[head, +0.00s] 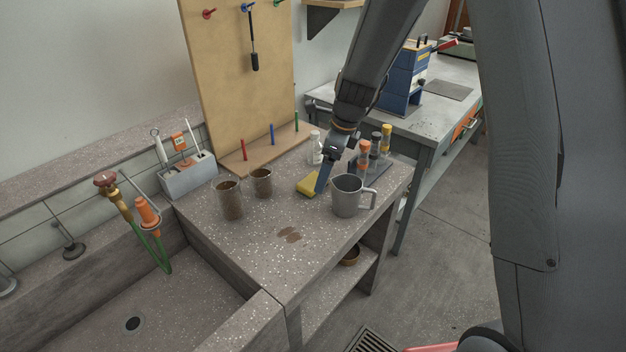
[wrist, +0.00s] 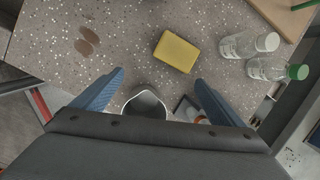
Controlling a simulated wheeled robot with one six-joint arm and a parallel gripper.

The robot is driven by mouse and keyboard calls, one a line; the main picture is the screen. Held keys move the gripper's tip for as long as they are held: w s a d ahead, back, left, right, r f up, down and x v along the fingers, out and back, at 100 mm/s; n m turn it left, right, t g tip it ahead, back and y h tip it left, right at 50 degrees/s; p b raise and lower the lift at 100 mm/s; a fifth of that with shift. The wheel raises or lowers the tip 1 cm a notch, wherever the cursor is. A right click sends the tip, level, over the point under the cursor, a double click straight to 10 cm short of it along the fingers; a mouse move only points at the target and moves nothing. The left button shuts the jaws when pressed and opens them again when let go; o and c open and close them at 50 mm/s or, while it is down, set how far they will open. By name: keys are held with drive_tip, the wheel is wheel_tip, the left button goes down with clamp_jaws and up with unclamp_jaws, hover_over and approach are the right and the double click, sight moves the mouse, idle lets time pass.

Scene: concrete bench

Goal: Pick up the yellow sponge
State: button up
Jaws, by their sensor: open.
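The yellow sponge (head: 307,187) lies flat on the speckled concrete bench, left of my gripper in the head view. In the wrist view the sponge (wrist: 176,51) lies above the space between my fingertips, with bare bench around it. My gripper (head: 322,182) is above the bench beside the sponge and partly covers it in the head view. In the wrist view its two blue fingers (wrist: 160,80) are spread apart with nothing held between them.
A grey metal mug (head: 347,196) stands right of the sponge; its rim shows below the sponge in the wrist view. Clear bottles (wrist: 250,43) stand to the sponge's right. Two brown cups (head: 230,200) stand to the left. The bench front is mostly free.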

sight(313, 181)
drive_tip(key=shift+w+a+f+m+p, duration=0.6)
drive_tip(key=shift+w+f, duration=0.35)
drive_tip(key=shift+f, duration=0.45)
drive_tip(key=shift+w+a+f+m+p, duration=0.5)
drive_tip(key=shift+w+f+m, duration=0.4)
drive_tip(key=shift+f, duration=0.45)
drive_tip(key=shift+w+a+f+m+p, duration=0.55)
drive_tip(key=shift+w+f, duration=0.5)
drive_tip(key=shift+f, duration=0.35)
drive_tip(key=c, duration=1.1)
